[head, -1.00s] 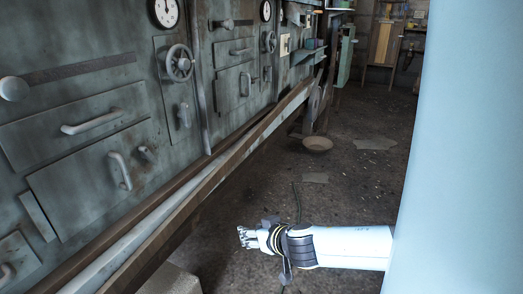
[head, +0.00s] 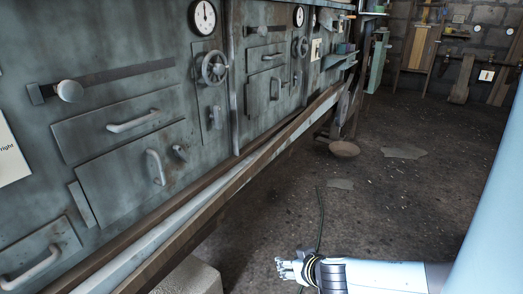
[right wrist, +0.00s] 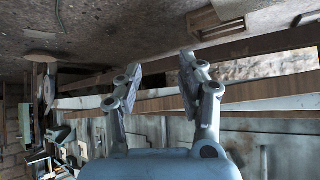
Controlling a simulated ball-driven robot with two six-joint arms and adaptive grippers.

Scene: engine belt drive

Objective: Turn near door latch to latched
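The grey-green machine wall runs along the left of the head view. Its nearer large door panel (head: 112,190) bears an upright pale handle (head: 155,167). My right gripper (head: 280,268) is low in the head view, over the floor, well away from the door. In the right wrist view the gripper (right wrist: 158,70) is open and empty, with its two fingers apart. My left gripper is not in view.
A wooden rail (head: 215,198) runs along the wall's foot. Above the door are a drawer handle (head: 132,120) and a knobbed bar (head: 70,91); a handwheel (head: 213,67) is to the right.

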